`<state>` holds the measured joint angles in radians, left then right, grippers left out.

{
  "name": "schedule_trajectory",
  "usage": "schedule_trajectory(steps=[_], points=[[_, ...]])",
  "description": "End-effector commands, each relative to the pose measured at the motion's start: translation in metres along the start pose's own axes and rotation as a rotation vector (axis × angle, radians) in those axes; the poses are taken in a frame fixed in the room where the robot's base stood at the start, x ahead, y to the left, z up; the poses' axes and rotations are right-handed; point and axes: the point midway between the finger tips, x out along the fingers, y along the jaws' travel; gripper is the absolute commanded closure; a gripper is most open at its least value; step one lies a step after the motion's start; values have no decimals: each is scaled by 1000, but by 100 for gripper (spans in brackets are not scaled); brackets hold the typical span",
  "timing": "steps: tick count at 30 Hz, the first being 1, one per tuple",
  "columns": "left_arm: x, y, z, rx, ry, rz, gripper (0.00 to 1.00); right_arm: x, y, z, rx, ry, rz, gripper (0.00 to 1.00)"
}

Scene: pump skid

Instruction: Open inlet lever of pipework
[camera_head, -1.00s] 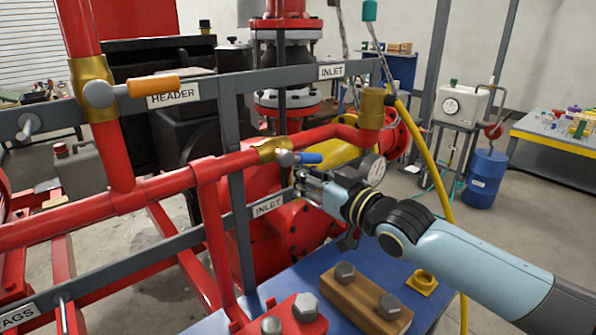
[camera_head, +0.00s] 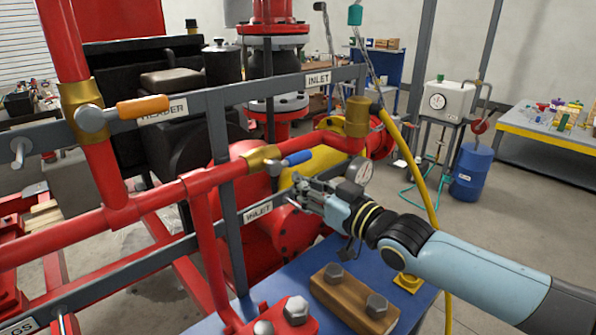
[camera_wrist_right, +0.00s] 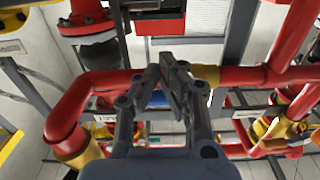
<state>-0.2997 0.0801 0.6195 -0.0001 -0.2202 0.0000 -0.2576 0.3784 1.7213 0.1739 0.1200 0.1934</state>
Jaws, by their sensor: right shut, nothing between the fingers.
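The inlet lever has a short blue handle (camera_head: 298,158) that points right from a brass valve body (camera_head: 262,158) on the red pipe, roughly along it. My right gripper (camera_head: 291,189) is shut and empty, just below the blue handle in the head view, with a small gap showing between them there. In the right wrist view the closed fingers (camera_wrist_right: 166,68) point at the pipe. A piece of the blue handle (camera_wrist_right: 158,98) shows behind them, partly hidden, and the brass body is to their right. Contact cannot be told. My left gripper is not in view.
An orange lever (camera_head: 142,107) is on the upright header pipe at left. Grey rails (camera_head: 285,87) carry INLET and HEADER labels above and below the pipe. A gauge (camera_head: 359,174) and yellow hose (camera_head: 418,180) are close to my right arm. A wooden block with bolts (camera_head: 328,290) lies below on the blue surface.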

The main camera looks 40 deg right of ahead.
Motion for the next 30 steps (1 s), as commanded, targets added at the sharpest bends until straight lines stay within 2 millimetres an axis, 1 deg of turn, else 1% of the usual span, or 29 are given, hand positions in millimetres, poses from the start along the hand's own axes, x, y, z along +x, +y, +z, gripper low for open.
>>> schedule_trajectory(steps=[1, 2, 4, 16, 21, 30], points=[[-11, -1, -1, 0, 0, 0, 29, -5, 0, -4, 1, -3, 1, 100], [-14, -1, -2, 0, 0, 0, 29, -8, 0, -4, 0, -3, 1, 100], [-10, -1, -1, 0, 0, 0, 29, -16, 0, 0, -1, -2, -1, 100], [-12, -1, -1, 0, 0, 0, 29, -59, 0, 1, 0, -3, -1, 100], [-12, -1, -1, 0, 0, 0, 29, -67, 0, 0, -2, 0, 0, 100], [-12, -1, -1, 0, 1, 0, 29, -66, 0, 0, -1, 0, 1, 100]])
